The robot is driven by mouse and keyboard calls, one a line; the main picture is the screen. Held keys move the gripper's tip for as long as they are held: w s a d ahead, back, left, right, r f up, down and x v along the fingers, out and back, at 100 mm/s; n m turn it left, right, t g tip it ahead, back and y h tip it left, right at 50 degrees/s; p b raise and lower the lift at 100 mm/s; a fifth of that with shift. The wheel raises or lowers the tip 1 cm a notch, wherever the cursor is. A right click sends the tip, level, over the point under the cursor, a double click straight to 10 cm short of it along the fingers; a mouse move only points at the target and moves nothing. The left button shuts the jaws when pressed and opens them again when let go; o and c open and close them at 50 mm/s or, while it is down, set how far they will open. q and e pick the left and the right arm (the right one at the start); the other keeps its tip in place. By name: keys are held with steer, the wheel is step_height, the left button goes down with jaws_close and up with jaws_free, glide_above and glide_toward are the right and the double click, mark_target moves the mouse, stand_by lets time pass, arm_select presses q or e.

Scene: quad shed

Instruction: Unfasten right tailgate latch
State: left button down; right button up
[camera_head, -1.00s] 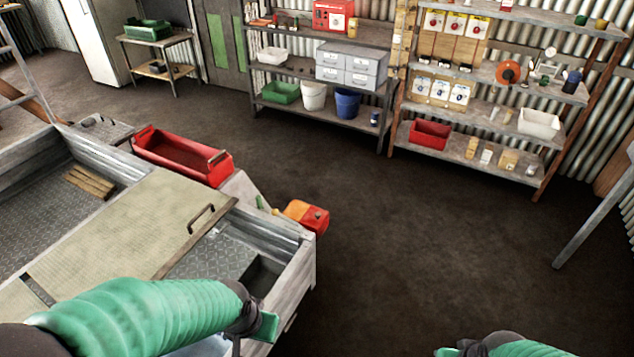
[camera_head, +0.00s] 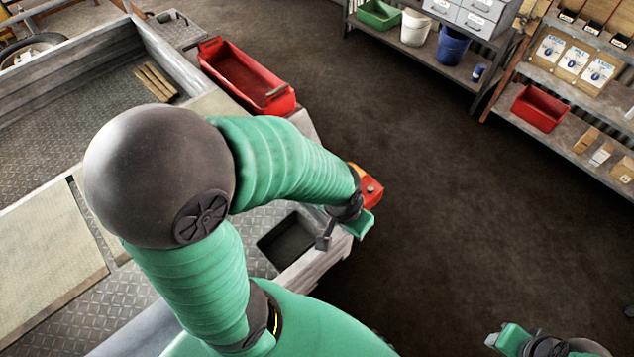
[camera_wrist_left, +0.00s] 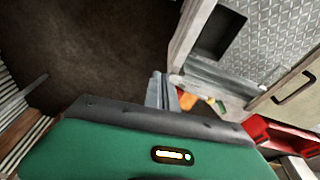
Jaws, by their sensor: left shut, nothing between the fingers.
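The grey utility bed (camera_head: 318,262) lies at the left in the head view, with its tailgate edge at the right end. It also shows at upper right in the left wrist view (camera_wrist_left: 192,35). I cannot make out the right tailgate latch in either view. My left gripper (camera_head: 345,225) is at that edge, its fingertips mostly hidden behind my wrist. In the left wrist view its grey fingers (camera_wrist_left: 159,88) are together and empty, beside the bed's corner. My right gripper (camera_head: 500,340) is at the bottom right over the floor, and its jaws are unclear.
A red bin (camera_head: 245,78) stands beside the bed's far side, and an orange-red container (camera_head: 370,187) is near the corner. A bed panel has a dark handle (camera_wrist_left: 295,88). Shelves (camera_head: 580,95) line the back right. The dark floor between is clear.

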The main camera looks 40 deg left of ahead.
arm_select(q)
steer(key=a+f+n+h+b, duration=0.25)
steer(key=a+f+n, duration=0.2)
steer(key=n, duration=0.55)
steer(key=a+f+n+h+b, duration=0.25)
steer(key=f+n, duration=0.25)
steer(key=n, duration=0.6)
steer(key=w+a+f+n+t+y+b, duration=0.1)
steer(key=w+a+n+t, duration=0.1)
steer(key=a+n+t, duration=0.4)
steer(key=w+a+f+n+t+y, duration=0.1)
steer(key=w+a+n, duration=0.1)
steer(key=a+n, duration=0.75)
steer(key=b+x, duration=0.2)
steer(key=x, duration=0.8)
steer(key=shift+a+m+y, duration=0.3)
steer(key=shift+a+m, duration=0.1)
steer(key=shift+m, duration=0.05)
steer(key=shift+w+a, duration=0.1)
steer(key=shift+a, duration=0.05)
